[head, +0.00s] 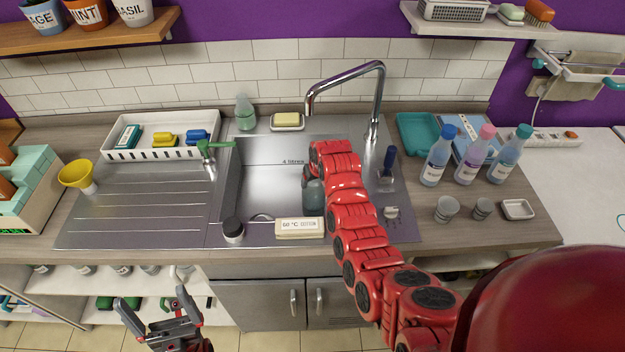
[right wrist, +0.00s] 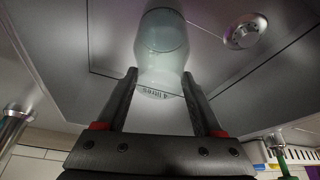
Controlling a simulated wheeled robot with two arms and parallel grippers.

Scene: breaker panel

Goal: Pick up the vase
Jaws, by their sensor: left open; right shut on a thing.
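The vase (right wrist: 163,45), a pale grey-green translucent vessel, shows in the right wrist view between the fingers of my right gripper (right wrist: 160,82). The gripper is shut on its sides. My left gripper (head: 152,302) is open and empty, low in front of the counter at the left.
A tall faucet (head: 345,76) arches over the basin. Several bottles, including a pink-capped one (head: 475,157), and small cups stand at right. The drainboard (head: 140,208) is mostly clear.

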